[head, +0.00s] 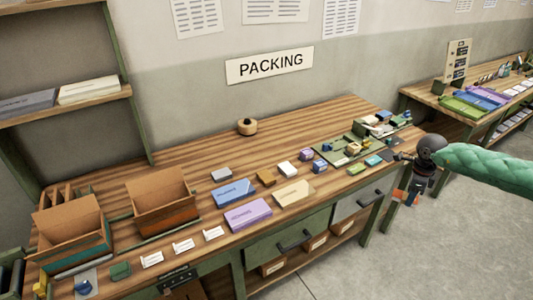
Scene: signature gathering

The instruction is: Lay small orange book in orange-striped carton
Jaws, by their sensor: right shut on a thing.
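The orange-striped carton (168,207) is an open brown box with an orange band low on its side, standing at the left part of the packing table. My right gripper (407,197) hangs beyond the table's right end, fingers down, over the floor side. It is shut on a small orange thing, which looks like the small orange book (399,196); little of it shows. The gripper is far to the right of the carton. My left gripper is not in view.
A teal-striped carton (72,236) stands left of the orange-striped one. Blue (233,193) and purple (247,213) books and several small boxes lie mid-table. A green tray (338,156) of small items is at the right. A tape roll (247,127) sits at the back.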

